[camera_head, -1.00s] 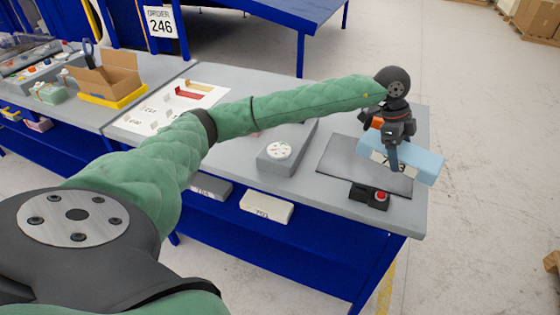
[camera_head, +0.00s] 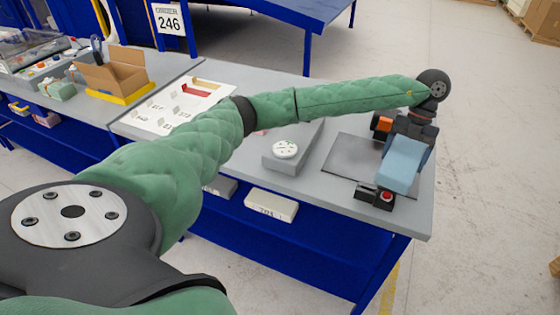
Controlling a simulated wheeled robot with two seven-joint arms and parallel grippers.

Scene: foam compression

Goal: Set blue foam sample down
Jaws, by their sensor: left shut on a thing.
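The blue foam sample (camera_head: 401,166) is a light blue block at the right end of the table. My left gripper (camera_head: 409,133) is shut on it from behind and above. The block looks tilted, its long side running toward the front edge. Below it lies a dark grey mat (camera_head: 346,157), partly hidden by the block. I cannot tell whether the block touches the mat. The gripper's fingertips are mostly hidden behind the block. My right gripper is not in view.
A black box with a red button (camera_head: 386,196) sits at the mat's front edge, close to the block. A grey device with a round white dial (camera_head: 285,149) stands left of the mat. A white foam block (camera_head: 271,205) lies on the lower shelf. A cardboard box (camera_head: 112,73) stands far left.

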